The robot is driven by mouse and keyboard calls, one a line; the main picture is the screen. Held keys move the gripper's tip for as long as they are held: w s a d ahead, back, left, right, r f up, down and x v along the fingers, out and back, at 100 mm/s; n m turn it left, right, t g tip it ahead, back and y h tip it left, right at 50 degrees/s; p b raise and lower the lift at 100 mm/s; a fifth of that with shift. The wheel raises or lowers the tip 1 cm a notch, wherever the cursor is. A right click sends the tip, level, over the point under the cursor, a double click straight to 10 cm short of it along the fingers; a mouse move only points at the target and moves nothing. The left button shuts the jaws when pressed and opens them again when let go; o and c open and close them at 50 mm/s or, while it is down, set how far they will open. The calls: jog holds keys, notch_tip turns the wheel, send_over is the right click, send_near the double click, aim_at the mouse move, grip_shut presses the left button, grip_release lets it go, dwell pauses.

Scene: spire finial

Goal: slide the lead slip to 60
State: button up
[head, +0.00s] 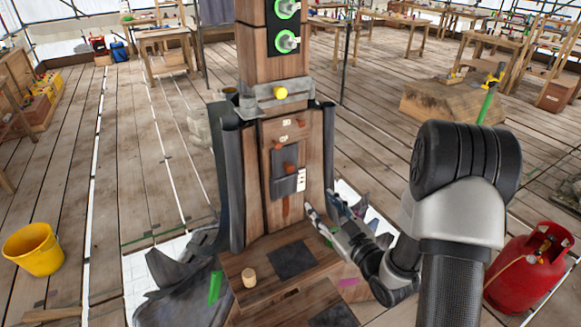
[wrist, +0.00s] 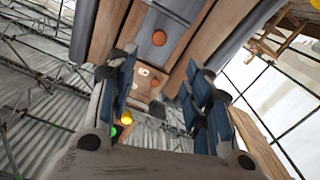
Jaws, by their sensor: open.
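In the wrist view a grey surface with a round orange knob (wrist: 159,38) shows beyond the open fingers (wrist: 160,68), which are empty.
A wooden step with a dark square patch (head: 291,259) and a small wooden cylinder (head: 249,277) lies below. A clamp with a yellow knob (head: 280,92) crosses the post above. A red gas bottle (head: 528,270) stands right, a yellow bucket (head: 33,249) left.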

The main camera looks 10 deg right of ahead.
aim_at(291, 170)
jog(key=b+x, duration=0.1)
jog(key=x, duration=1.6)
jog(key=shift+w, duration=0.2)
jog(key=shift+c, duration=0.6)
grip_shut()
